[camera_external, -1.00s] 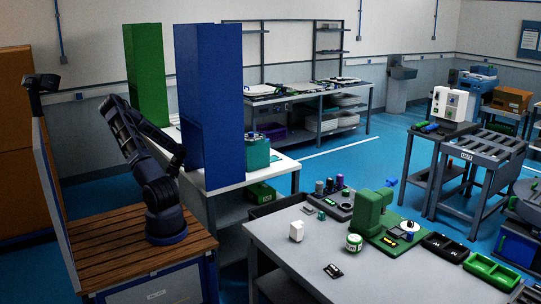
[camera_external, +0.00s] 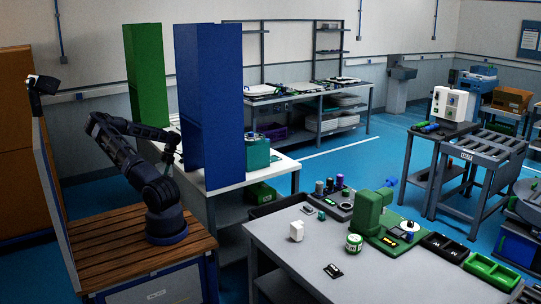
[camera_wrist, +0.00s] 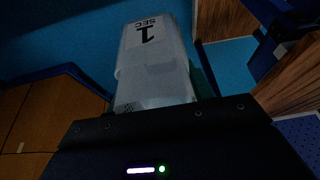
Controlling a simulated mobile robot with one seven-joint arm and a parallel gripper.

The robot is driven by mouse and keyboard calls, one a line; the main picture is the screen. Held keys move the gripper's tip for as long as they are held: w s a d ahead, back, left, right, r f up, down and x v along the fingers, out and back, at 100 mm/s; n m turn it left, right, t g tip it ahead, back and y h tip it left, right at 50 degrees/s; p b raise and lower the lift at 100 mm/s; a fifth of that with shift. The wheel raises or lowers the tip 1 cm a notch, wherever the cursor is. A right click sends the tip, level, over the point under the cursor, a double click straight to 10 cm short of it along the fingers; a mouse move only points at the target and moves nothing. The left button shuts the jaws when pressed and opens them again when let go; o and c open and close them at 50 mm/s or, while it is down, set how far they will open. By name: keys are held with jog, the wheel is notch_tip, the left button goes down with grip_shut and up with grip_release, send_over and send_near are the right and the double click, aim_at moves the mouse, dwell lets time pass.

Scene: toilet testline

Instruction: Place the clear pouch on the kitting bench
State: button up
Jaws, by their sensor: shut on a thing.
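My gripper (camera_external: 170,156) is at the end of my bent arm, beside the white table and left of the tall blue panel, pointing down. In the wrist view a cloudy, see-through pouch (camera_wrist: 155,78) with a label reading "1 SEC" extends from my dark gripper body. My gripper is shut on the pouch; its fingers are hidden. The pouch cannot be made out in the external view. Which surface is the kitting bench is not marked; the grey bench (camera_external: 300,262) in front and a long shelved bench (camera_external: 318,92) at the back both show.
Tall blue (camera_external: 208,105) and green (camera_external: 147,70) panels stand close to my arm on the white table (camera_external: 222,190). A teal device (camera_external: 256,152) is right of the blue panel. The grey bench holds a green machine (camera_external: 370,215) and small parts; its near left is mostly clear.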

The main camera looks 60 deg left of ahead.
jog(key=w, duration=2.7)
jog(key=shift+w, duration=0.4)
jog(key=shift+f, duration=1.8)
jog(key=o, duration=1)
jog(key=shift+f, duration=0.1)
jog(key=shift+v, duration=3.9)
jog(key=shift+f, duration=0.1)
